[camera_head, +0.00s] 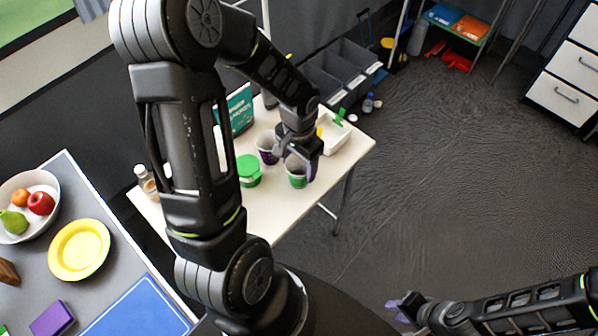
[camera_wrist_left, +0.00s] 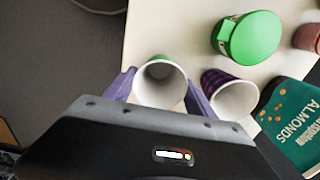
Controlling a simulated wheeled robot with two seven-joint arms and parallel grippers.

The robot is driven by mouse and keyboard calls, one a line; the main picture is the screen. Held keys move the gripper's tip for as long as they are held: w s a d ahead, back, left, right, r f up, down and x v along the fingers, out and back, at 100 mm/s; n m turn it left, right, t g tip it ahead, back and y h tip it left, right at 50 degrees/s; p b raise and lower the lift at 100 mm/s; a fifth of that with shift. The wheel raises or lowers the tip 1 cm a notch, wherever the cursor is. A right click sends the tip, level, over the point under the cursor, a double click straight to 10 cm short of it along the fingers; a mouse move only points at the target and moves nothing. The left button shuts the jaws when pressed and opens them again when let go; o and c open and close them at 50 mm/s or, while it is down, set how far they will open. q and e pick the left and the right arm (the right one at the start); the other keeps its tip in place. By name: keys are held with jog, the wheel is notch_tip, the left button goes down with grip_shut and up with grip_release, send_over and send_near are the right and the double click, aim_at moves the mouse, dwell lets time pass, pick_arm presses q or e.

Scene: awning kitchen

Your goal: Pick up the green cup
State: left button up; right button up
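The green cup (camera_head: 297,176) stands upright on the white table (camera_head: 262,212), near its front edge. In the left wrist view the green cup (camera_wrist_left: 160,84) shows its pale inside between two purple fingers. My left gripper (camera_head: 300,162) is above and around the cup, with one finger on each side. The left gripper (camera_wrist_left: 162,95) looks open, with its fingers close to the cup's wall; contact cannot be made out. My right gripper (camera_head: 402,308) is low at the bottom right, away from the table, with its fingertips apart and empty.
A purple cup (camera_head: 266,146) stands close beside the green cup. A green-lidded container (camera_head: 248,168), an almonds box (camera_head: 238,110) and a white tray (camera_head: 334,133) share the table. A grey counter (camera_head: 110,268) with a yellow plate (camera_head: 79,250) is at left. The floor at right is clear.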

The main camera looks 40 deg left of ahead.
pick_arm(q)
jog(key=c, duration=0.5)
jog(key=shift+o, duration=0.2)
notch_tip(320, 180, up, 10)
jog(key=shift+b, duration=0.35)
dwell(0.3)
